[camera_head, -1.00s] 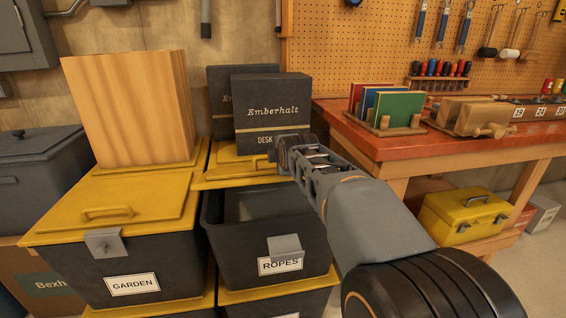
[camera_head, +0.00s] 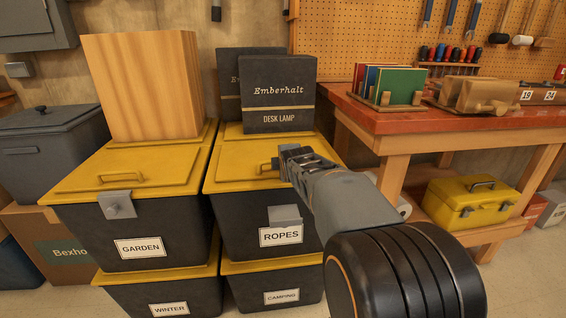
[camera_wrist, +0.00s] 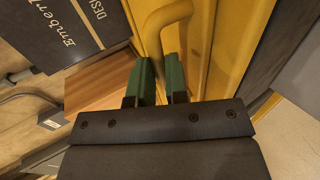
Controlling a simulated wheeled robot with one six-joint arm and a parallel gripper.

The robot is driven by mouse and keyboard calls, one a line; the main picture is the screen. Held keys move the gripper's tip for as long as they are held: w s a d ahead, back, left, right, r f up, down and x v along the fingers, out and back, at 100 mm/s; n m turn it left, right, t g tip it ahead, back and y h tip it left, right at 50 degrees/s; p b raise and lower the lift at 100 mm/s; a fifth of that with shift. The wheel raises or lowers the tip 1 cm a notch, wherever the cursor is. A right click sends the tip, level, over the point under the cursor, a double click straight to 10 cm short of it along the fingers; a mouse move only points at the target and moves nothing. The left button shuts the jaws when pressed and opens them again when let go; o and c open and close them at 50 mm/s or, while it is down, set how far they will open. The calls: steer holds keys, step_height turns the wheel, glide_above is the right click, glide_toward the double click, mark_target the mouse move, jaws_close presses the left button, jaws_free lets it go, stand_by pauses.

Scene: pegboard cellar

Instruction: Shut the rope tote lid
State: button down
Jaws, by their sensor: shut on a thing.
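The rope tote (camera_head: 238,222) is a black box labelled ROPES with a grey latch plate (camera_head: 284,215) on its front. Its yellow lid (camera_head: 232,168) lies across the top, flat or nearly so; my arm hides its right part, and I cannot tell whether a small gap is left. My gripper (camera_head: 277,163) is at the lid's yellow handle (camera_head: 264,166). In the wrist view, the green fingers of my gripper (camera_wrist: 163,75) are shut on the handle (camera_wrist: 166,18).
Dark Emberhalt desk lamp boxes (camera_head: 280,95) stand behind the lid. The closed GARDEN tote (camera_head: 150,225) with a wooden block (camera_head: 140,85) is close on the left. A red-topped workbench (camera_head: 430,122) stands on the right. The CAMPING tote (camera_head: 250,290) is underneath.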

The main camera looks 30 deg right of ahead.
steer(key=shift+s+f+g, duration=0.15)
steer(key=shift+f+g, duration=0.15)
steer(key=shift+f, duration=0.65)
steer(key=c, duration=1.4)
jaws_free()
steer(key=shift+s+r, duration=0.1)
steer(key=shift+s+a+r, duration=0.1)
steer(key=shift+s+r, duration=0.15)
steer(key=p+v, duration=0.4)
steer(key=v, duration=0.9)
steer(key=shift+r+p, duration=0.2)
steer(key=shift+p, duration=0.15)
